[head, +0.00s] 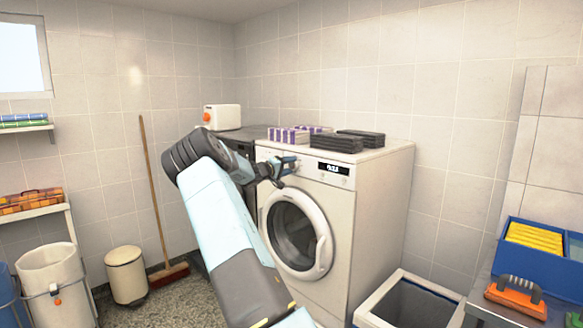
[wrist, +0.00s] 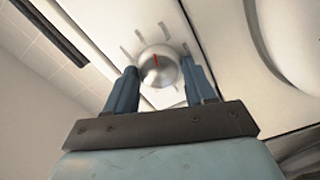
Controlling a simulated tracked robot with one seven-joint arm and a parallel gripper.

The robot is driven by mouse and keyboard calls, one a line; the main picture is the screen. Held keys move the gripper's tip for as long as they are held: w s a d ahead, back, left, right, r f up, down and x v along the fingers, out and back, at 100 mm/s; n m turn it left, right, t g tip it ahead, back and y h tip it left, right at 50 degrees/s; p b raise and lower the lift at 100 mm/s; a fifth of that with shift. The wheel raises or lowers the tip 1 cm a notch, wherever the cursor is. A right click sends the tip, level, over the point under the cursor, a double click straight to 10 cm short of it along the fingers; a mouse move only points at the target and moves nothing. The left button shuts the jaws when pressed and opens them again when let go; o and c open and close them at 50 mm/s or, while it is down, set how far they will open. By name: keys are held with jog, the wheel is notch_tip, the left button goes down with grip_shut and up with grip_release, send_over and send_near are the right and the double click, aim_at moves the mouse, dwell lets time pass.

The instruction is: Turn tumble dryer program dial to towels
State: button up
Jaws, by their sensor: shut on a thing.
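The white tumble dryer (head: 378,215) stands in the middle of the head view, with a round door (head: 297,237) and a lit display (head: 333,168). Its program dial (wrist: 160,73) is a round silver knob with a red pointer mark in the wrist view. The red mark points up and slightly left in that picture. Grey marks surround the dial; no labels are readable. My gripper (head: 287,166) is at the left of the control panel, and its blue fingers (wrist: 160,64) are on either side of the dial, shut on it. In the head view the gripper largely hides the dial.
Dark folded cloths (head: 337,143) and purple-striped packs (head: 289,136) lie on top of the dryer. A dark-topped machine with a white box (head: 225,117) stands behind to the left. An open bin (head: 392,312) stands at the dryer's front right.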

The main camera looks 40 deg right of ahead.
jog(key=m, duration=0.5)
jog(key=shift+w+a+f, duration=0.1)
jog(key=shift+a+f, duration=0.05)
jog(key=shift+f, duration=0.2)
jog(key=m, duration=0.5)
jog(key=shift+m, duration=0.4)
jog(key=m, duration=0.6)
jog(key=shift+r, duration=0.15)
jog(key=m, duration=0.5)
jog(key=shift+r, duration=0.1)
jog(key=shift+m, duration=0.4)
jog(key=o, duration=1)
jog(key=shift+o, duration=0.2)
